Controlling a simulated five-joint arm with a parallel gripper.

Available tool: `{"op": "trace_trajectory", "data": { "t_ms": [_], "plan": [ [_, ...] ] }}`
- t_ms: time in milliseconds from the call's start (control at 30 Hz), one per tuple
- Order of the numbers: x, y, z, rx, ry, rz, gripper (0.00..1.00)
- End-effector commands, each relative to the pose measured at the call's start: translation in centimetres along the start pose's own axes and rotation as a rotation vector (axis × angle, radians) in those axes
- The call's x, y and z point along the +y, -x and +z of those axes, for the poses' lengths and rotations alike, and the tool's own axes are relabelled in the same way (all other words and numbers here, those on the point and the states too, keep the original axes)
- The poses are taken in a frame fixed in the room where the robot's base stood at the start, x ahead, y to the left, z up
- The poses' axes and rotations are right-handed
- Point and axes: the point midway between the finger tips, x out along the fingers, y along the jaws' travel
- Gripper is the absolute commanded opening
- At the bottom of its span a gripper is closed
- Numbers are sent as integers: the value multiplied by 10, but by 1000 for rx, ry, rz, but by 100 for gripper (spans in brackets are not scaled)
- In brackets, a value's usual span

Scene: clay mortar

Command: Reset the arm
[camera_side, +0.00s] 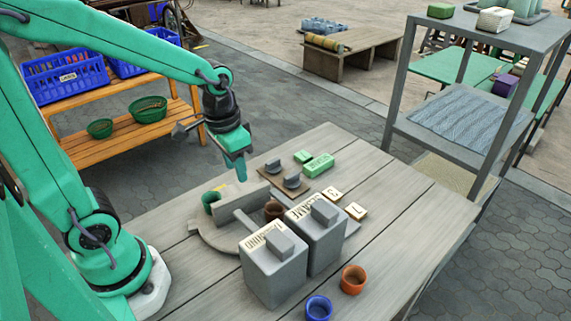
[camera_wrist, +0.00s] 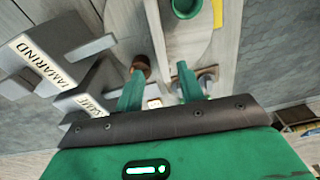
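My gripper (camera_side: 238,172) hangs above the back of the grey wooden table, pointing down. In the wrist view its two green fingers (camera_wrist: 160,72) stand apart with nothing visible between them. Below it is a round grey board (camera_side: 212,236) with an upright slab, a green cup (camera_side: 209,203) and a brown cup (camera_side: 273,210). The cups also show in the wrist view, green (camera_wrist: 187,7) and brown (camera_wrist: 140,68). A grey box labelled TAMARIND (camera_side: 272,275) and a second labelled grey box (camera_side: 322,247) stand in front, each with a block on top.
An orange cup (camera_side: 353,279) and a blue cup (camera_side: 318,307) stand at the table's front. Number tiles (camera_side: 332,193), green blocks (camera_side: 318,164) and grey knobbed pieces (camera_side: 292,181) lie farther back. The table's right side (camera_side: 430,215) is clear. A tall shelf (camera_side: 465,110) stands beyond.

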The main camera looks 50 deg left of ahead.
Motion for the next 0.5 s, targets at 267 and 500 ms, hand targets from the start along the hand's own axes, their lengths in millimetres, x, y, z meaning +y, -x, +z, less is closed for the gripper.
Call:
{"op": "trace_trajectory", "data": {
  "t_ms": [267,500],
  "plan": [
    [3,45,15,140,32,-11,38],
    [6,76,33,255,60,-16,38]
  ]
}}
